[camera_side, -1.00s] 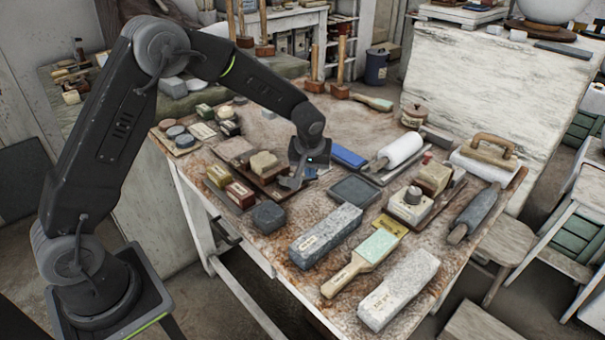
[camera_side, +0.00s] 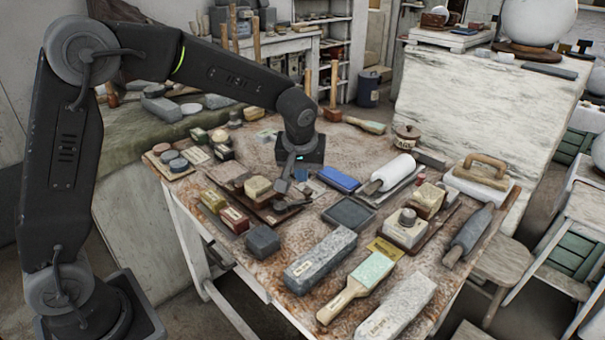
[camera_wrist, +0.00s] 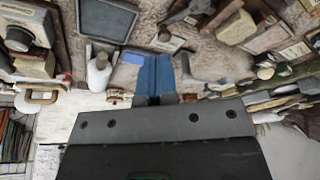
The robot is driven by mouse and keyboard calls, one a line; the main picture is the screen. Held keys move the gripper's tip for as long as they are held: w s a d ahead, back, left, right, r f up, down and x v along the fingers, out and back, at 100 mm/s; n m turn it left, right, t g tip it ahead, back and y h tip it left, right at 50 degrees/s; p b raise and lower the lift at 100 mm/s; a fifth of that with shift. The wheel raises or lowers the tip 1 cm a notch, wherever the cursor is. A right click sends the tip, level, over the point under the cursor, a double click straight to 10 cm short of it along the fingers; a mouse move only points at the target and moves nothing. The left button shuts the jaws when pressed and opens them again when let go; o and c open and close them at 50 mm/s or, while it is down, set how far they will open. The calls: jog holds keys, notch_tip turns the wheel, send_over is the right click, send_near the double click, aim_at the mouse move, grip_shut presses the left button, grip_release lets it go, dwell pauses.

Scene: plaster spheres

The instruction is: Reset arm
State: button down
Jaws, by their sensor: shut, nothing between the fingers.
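My gripper (camera_side: 292,186) hangs at the end of my arm over the far-left part of the workbench (camera_side: 330,225). It is shut and empty. In the wrist view its fingers (camera_wrist: 155,72) lie side by side, blue along their length. In the side view it is close to a dark wooden board (camera_side: 268,214) bearing a pale block (camera_side: 258,187). I cannot tell whether it touches anything there.
The bench is crowded: a blue box (camera_side: 339,179), a dark square tray (camera_side: 349,213), a white roller (camera_side: 392,173), a grey stone block (camera_side: 320,260) and a dark cube (camera_side: 262,240). A large white sphere (camera_side: 538,20) stands at the back right.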

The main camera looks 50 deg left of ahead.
jog(key=s+r+m+t+h, duration=0.1)
jog(key=s+r+m, duration=0.2)
jog(key=s, duration=1)
jog(key=s+d+r+m+t+h, duration=0.1)
jog(key=s+r+m, duration=0.3)
jog(key=s, duration=0.9)
jog(key=shift+d+r+m+t, duration=0.3)
jog(key=shift+r+t, duration=0.1)
jog(key=shift+r, duration=0.55)
